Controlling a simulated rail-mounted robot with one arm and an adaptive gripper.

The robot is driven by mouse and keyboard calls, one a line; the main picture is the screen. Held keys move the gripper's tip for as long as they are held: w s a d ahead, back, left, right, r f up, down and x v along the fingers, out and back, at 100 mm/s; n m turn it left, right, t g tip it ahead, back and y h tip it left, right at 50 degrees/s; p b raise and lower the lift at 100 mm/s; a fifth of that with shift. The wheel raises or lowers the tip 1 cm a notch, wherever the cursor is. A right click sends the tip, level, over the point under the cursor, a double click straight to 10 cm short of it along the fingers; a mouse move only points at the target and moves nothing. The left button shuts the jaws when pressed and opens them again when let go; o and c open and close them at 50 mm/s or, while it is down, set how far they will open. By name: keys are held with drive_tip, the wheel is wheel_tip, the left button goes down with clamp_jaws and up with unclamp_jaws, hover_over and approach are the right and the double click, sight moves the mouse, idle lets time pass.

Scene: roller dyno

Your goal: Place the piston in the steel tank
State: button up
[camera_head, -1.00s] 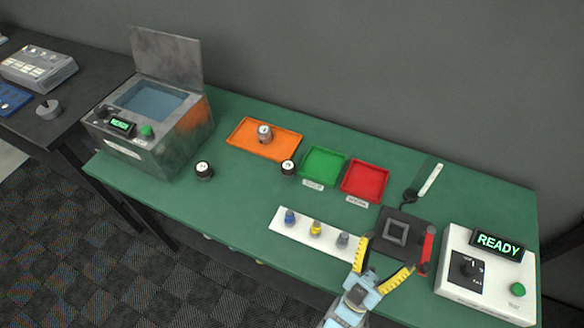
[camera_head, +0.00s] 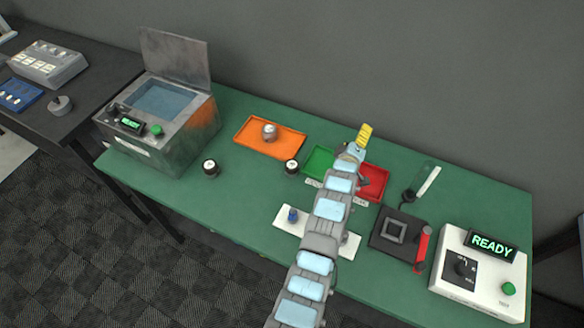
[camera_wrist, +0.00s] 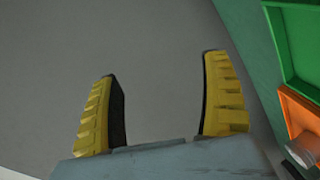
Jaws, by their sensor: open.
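The steel tank (camera_head: 188,143) stands at the left end of the green bench with its lid raised and bluish liquid inside. A grey metal cylinder, apparently the piston (camera_head: 269,132), stands in the orange tray (camera_head: 291,144). It also shows at the right edge of the wrist view (camera_wrist: 303,150), partly cut off. My gripper (camera_head: 362,136) is above the green and red trays, right of the orange tray. In the wrist view its two yellow fingers (camera_wrist: 161,92) are spread wide with nothing between them.
My arm crosses a white strip (camera_head: 287,222) holding small colored parts. The green tray (camera_head: 318,162), red tray (camera_head: 375,184), black fixture (camera_head: 385,240) and white READY box (camera_head: 455,285) lie rightward.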

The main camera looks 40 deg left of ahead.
drive_tip(key=a+f+n+g+h, duration=0.1)
drive_tip(key=a+n+g, duration=0.3)
drive_tip(key=a, duration=0.3)
drive_tip(key=n+g+h, duration=0.5)
drive_tip(key=n+g, duration=0.4)
approach(291, 165)
drive_tip(key=f, duration=0.2)
drive_tip(key=w+f, duration=0.1)
drive_tip(key=f, duration=0.3)
drive_tip(key=shift+w+a+f, duration=0.1)
drive_tip(key=shift+w+a, duration=0.1)
drive_tip(key=shift+w, duration=0.1)
drive_tip(key=shift+d+f, duration=0.2)
drive_tip(key=shift+f, duration=0.45)
drive_tip(key=shift+d+f, duration=0.15)
drive_tip(key=shift+f, duration=0.5)
drive_tip(key=shift+w+f+b, duration=0.15)
drive_tip(key=shift+f+b, duration=0.55)
drive_tip(key=shift+f, duration=0.5)
drive_tip(key=c, duration=1.4)
drive_tip(key=shift+o, duration=0.2)
